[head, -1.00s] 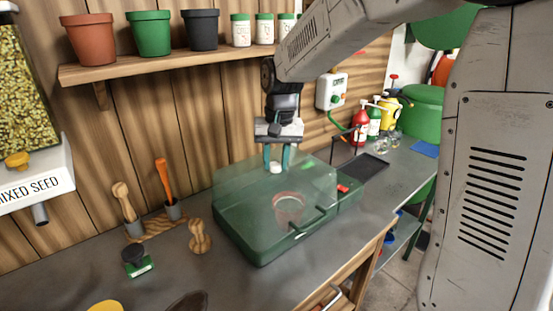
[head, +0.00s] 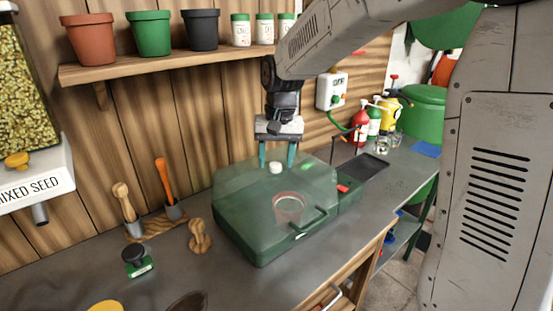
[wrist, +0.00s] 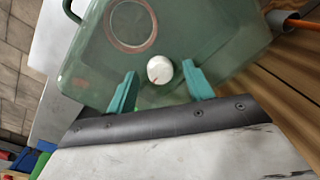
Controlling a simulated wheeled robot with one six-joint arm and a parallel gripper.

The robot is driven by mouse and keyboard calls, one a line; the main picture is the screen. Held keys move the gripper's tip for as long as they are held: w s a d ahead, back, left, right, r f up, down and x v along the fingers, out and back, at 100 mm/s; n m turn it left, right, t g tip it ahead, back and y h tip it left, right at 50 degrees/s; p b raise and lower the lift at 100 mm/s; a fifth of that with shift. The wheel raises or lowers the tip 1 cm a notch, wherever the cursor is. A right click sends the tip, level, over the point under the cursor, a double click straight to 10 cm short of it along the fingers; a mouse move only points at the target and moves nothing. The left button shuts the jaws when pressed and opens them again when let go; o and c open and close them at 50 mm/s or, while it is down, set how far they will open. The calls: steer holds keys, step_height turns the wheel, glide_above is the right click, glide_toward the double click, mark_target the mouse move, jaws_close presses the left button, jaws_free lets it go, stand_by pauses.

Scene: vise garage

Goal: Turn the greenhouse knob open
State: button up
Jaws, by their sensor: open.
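The greenhouse (head: 262,235) is a green see-through box with a handle on its front, standing on the grey bench, lid down. A terracotta pot (head: 288,207) shows inside it. A round white knob (head: 275,168) sits on top of the lid; it also shows in the wrist view (wrist: 160,70) with a small reddish mark on it. My gripper (head: 277,163) is above the lid with its teal fingers pointing down. In the wrist view the fingers are apart, one to each side of the knob and not visibly touching it.
A shelf (head: 170,66) with pots and labelled jars runs along the wall behind. A dark tray (head: 362,167) and several bottles stand to the right. A wooden tool (head: 200,237) and a green-based stamp (head: 138,262) stand left of the greenhouse.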

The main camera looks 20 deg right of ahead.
mark_target(279, 165)
steer(key=r, duration=0.7)
steer(key=shift+d+r, duration=0.1)
steer(key=shift+d, duration=0.15)
steer(key=shift+s+f, duration=0.2)
steer(key=shift+s, duration=0.05)
steer(key=shift+n+g, duration=0.4)
steer(key=shift+n, duration=0.3)
steer(key=s, duration=0.1)
steer(key=s+f, duration=0.1)
steer(key=s, duration=0.3)
steer(key=shift+d+f, duration=0.3)
steer(key=shift+f, duration=0.1)
steer(key=s+d+n+t, duration=0.2)
steer(key=s, duration=2.2)
steer(key=shift+s+d+f+h, duration=0.25)
steer(key=shift+s+f+h, duration=0.05)
steer(key=shift+f+h, duration=0.1)
steer(key=shift+r, duration=0.1)
